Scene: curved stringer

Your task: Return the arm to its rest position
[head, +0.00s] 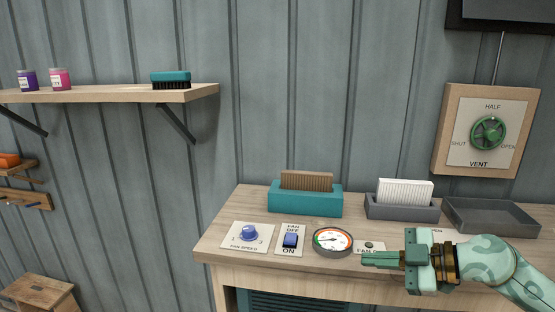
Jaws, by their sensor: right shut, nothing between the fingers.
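My right gripper (381,259) comes in from the lower right over the front of the wooden bench. Its green fingers are together and empty, pointing left. They are just right of the round gauge (333,240) and in front of a small labelled plate (370,247), which they partly cover. My right arm (490,264) is pale green with darker swirls and runs off the right edge. My left gripper is not in view.
The bench (222,247) holds a fan speed knob (249,233), a fan switch (290,240), a teal holder (305,200), a grey holder (402,209) and an empty grey tray (490,217). A vent dial (488,133) is on the wall. A shelf (120,94) is at left.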

